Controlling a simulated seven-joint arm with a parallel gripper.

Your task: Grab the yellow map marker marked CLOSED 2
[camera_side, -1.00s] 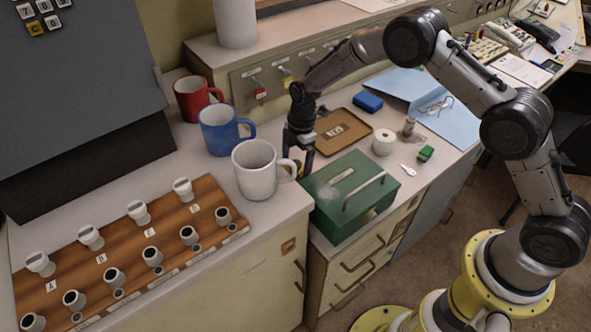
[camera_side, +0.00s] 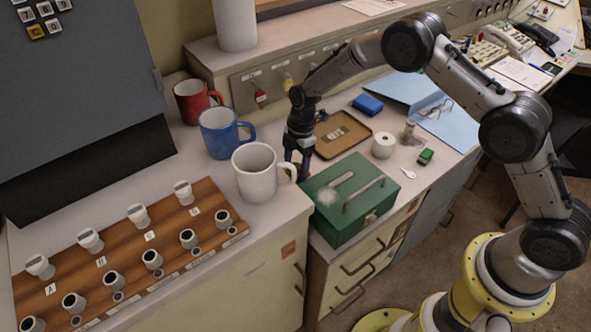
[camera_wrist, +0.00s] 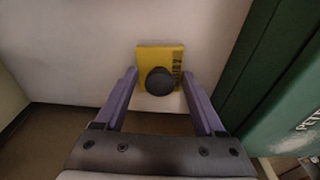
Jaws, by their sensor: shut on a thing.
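The yellow map marker (camera_wrist: 147,61) is a small square tile with a round dark knob (camera_wrist: 160,82), seen in the wrist view. Dark lettering runs along its right edge, too small and partly covered to read as CLOSED 2. My gripper (camera_wrist: 160,78) has its two purple fingers on either side of the marker, shut on it. In the side view my gripper (camera_side: 301,172) points down between the white mug and the green box, low over the counter. The marker is hidden there.
The green box (camera_side: 335,222) stands close on the right of my gripper, the white mug (camera_side: 254,180) close on the left. A brown tray (camera_side: 358,127) with a small card, a white roll (camera_side: 383,144) and a blue block (camera_side: 367,103) lie behind.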

